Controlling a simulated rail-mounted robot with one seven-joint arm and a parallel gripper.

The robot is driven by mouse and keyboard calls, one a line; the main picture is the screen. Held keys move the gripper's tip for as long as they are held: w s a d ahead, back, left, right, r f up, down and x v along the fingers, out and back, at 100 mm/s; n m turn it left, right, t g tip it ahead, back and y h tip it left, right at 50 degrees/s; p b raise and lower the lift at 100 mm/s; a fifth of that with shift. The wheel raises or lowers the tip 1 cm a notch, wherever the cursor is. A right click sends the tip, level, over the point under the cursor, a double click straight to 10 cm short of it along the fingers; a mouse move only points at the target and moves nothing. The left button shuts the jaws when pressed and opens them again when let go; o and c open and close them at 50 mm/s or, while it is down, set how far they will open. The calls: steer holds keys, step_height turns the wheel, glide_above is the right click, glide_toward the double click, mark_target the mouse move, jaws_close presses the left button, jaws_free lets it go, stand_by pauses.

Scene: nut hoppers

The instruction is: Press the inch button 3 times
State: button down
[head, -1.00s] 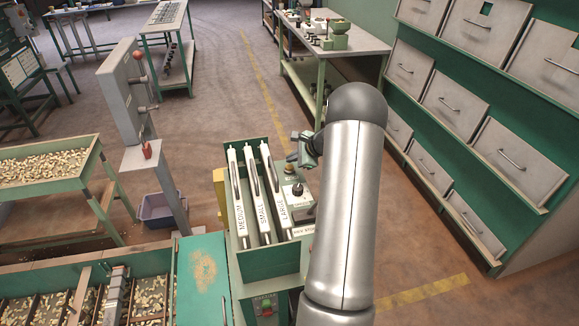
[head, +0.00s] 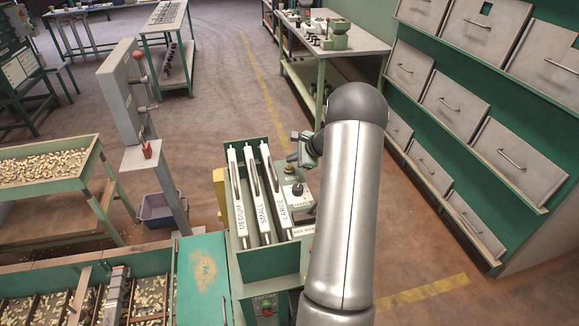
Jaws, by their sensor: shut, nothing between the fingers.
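A small control panel (head: 300,208) sits on the right side of a green box labelled MEDIUM, SMALL and LARGE. It carries a dark knob (head: 298,189) and, behind it, a small amber button (head: 289,169). The panel's lettering is too small to read surely, so I cannot tell which control is the inch button. My gripper (head: 294,158) is shut and empty, close above the amber button. I cannot tell whether it touches it. My arm hides the panel's right side.
The green box (head: 272,264) has three pale slotted bars. A lower panel (head: 265,308) has green and red buttons.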

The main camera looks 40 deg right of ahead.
steer(key=shift+f, duration=0.1)
steer(key=shift+f+b, duration=0.35)
steer(key=shift+b, duration=0.25)
steer(key=shift+f+b, duration=0.5)
steer(key=shift+b, duration=0.05)
stand_by(0.4)
steer(key=shift+r, duration=0.1)
stand_by(0.3)
steer(key=shift+r+p, duration=0.45)
steer(key=shift+r, duration=0.35)
steer(key=shift+r+p, duration=1.4)
steer(key=shift+r, duration=1.15)
